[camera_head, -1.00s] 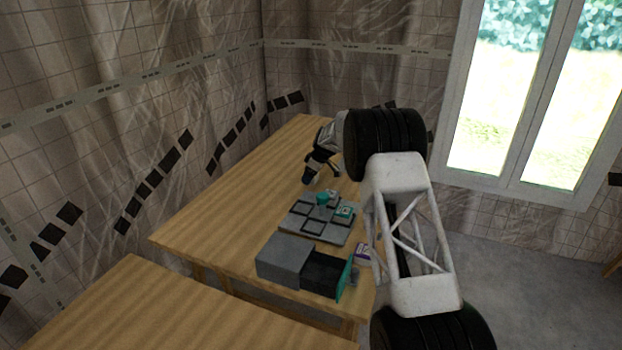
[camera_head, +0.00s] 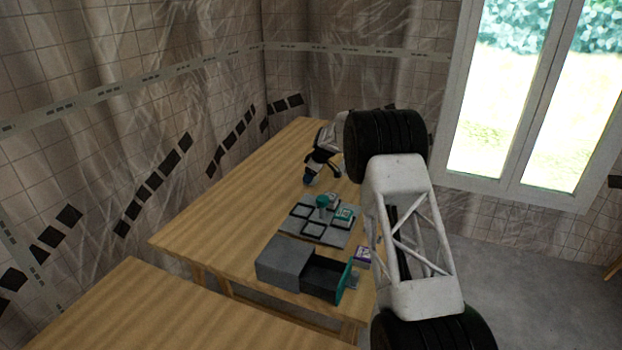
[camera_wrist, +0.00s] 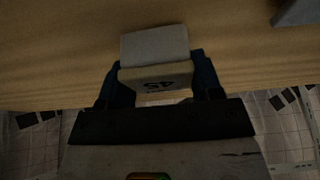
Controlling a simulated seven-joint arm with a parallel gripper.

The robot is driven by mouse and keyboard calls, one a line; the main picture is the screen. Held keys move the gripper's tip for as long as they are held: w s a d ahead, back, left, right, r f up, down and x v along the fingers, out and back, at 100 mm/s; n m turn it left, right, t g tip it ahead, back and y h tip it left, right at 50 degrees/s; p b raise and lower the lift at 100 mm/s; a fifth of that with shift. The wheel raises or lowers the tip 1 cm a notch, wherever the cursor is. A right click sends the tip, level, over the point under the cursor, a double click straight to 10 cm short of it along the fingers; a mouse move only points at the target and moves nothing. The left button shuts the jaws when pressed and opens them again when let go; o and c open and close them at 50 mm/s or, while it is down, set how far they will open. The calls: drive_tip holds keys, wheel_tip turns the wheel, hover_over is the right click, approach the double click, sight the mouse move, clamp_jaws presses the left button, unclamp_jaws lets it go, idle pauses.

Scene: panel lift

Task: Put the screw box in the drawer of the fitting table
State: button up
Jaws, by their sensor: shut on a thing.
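My gripper (camera_wrist: 158,82) is shut on a small grey and beige box (camera_wrist: 155,47) with a dark printed mark, which I take to be the screw box. Its two dark blue fingers are on either side of the box. In the head view my gripper (camera_head: 310,182) is over the far part of the wooden fitting table (camera_head: 220,220), behind the grey panel; the held box cannot be made out there. The grey drawer unit (camera_head: 284,257) stands at the near end of the table. Its drawer (camera_head: 325,275) is pulled out to the right, dark inside, with a teal front (camera_head: 346,281).
A grey panel (camera_head: 325,237) with dark square frames lies behind the drawer unit. It carries a teal knob (camera_head: 322,200) and a teal-and-white box (camera_head: 344,214). A purple-and-white box (camera_head: 364,256) is near the table's right edge. The table's left side is clear.

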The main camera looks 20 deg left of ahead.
wheel_tip(320, 180, up, 9)
drive_tip(key=shift+r, duration=0.1)
idle(0.4)
idle(0.8)
drive_tip(key=shift+s+d+r, duration=0.15)
drive_tip(key=shift+s+d, duration=0.05)
drive_tip(key=shift+s, duration=0.45)
drive_tip(key=s+d, duration=0.7)
drive_tip(key=s, duration=0.8)
drive_tip(key=s+d, duration=0.7)
drive_tip(key=s, duration=0.8)
drive_tip(key=s+d, duration=0.8)
drive_tip(key=s, duration=0.7)
drive_tip(key=shift+r, duration=0.25)
drive_tip(key=shift+s+a+f, duration=0.1)
hover_over(321, 281)
drive_tip(key=shift+f, duration=3.05)
